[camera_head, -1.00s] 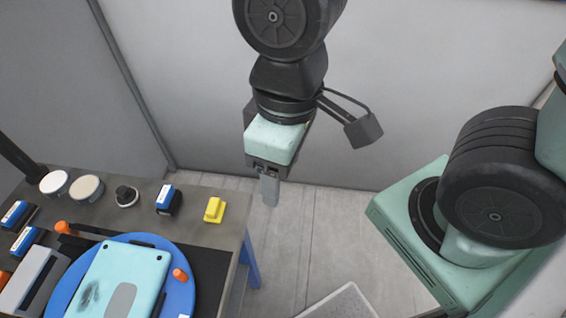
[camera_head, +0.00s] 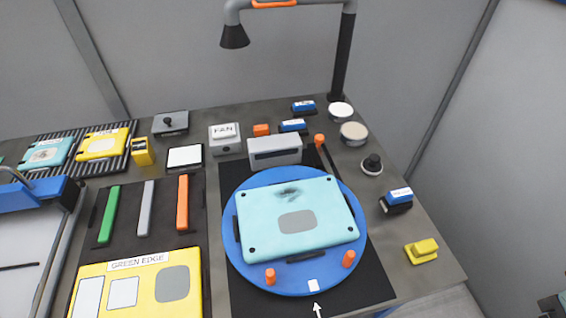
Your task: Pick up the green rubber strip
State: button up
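The green rubber strip (camera_head: 109,214) lies on a dark mat at the left of the workbench. It is a slim upright bar in the picture, leftmost of three strips. A grey strip (camera_head: 146,208) and an orange strip (camera_head: 183,202) lie to its right, apart from it. The strip is fully visible and nothing touches it from above. My gripper is out of view; only a small dark part shows at the lower right corner, and I cannot tell what it is.
A yellow panel labelled GREEN EDGE (camera_head: 140,290) lies just in front of the strips. A blue turntable (camera_head: 240,265) holding a teal panel (camera_head: 295,218) is to the right. A blue-framed tray (camera_head: 38,196) stands left. A lamp (camera_head: 235,36) overhangs the back.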

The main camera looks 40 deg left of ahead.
aim_at(108, 221)
jog(key=u, duration=2.6)
jog(key=k+l+u, duration=0.15)
jog(key=k+l, duration=0.25)
jog(key=k, duration=0.15)
jog(key=z, duration=0.15)
